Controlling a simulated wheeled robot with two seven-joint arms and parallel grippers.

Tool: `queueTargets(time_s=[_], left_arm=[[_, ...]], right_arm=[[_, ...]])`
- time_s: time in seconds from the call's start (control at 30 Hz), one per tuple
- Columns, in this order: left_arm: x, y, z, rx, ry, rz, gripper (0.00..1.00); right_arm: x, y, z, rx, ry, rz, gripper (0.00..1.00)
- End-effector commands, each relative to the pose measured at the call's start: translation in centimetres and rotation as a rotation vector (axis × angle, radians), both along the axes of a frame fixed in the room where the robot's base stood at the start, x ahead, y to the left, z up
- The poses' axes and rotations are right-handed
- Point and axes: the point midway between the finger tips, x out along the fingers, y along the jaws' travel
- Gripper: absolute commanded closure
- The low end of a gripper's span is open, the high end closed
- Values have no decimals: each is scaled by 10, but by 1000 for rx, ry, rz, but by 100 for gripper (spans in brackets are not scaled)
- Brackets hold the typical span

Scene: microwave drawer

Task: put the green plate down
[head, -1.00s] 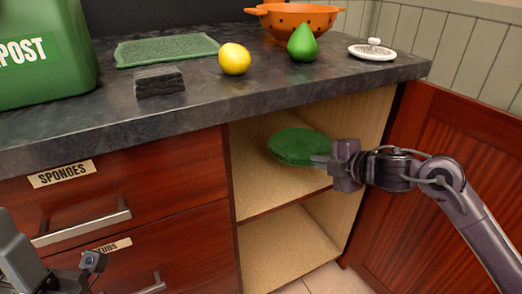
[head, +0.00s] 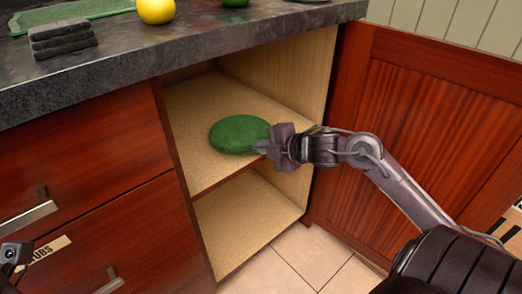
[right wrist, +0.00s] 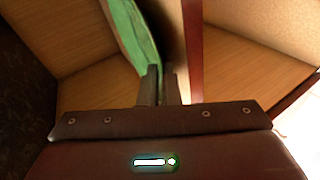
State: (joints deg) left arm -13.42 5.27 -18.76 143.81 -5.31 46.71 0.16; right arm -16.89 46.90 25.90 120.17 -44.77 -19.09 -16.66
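The green plate (head: 239,134) is inside the open cabinet, flat at the level of the upper shelf (head: 196,110). I cannot tell whether its underside fully rests on the board. My right gripper (head: 262,146) reaches in from the right and is shut on the plate's near right rim. In the right wrist view, the plate's edge (right wrist: 137,38) runs down between the two close fingers (right wrist: 161,86). Of my left arm only a small dark part shows at the lower left edge of the head view; its fingers are out of view.
The open cabinet door (head: 420,130) stands to the right, behind my right arm. A lower shelf (head: 240,220) is empty. Drawers (head: 80,160) lie left of the opening.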

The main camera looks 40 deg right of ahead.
Motion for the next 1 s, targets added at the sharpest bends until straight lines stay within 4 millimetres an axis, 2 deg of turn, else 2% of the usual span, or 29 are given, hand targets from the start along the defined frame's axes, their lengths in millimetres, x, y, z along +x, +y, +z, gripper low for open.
queueTargets(time_s=[0.27,0.3,0.37,0.67,0.87,1.0], left_arm=[[0,0,-1,-1,1,0,64],[0,0,0,0,0,0,64],[0,0,0,-1,0,0,64],[0,0,3,-1,-1,0,64],[-1,1,12,-4,2,0,64],[0,2,19,-9,20,0,64]], right_arm=[[0,0,-1,0,-1,0,100],[0,0,-1,-1,1,-1,93],[0,0,-1,0,2,0,88],[0,0,3,-1,1,-1,88],[-21,-6,14,1,4,-3,88],[-48,-12,28,2,4,-4,88]])
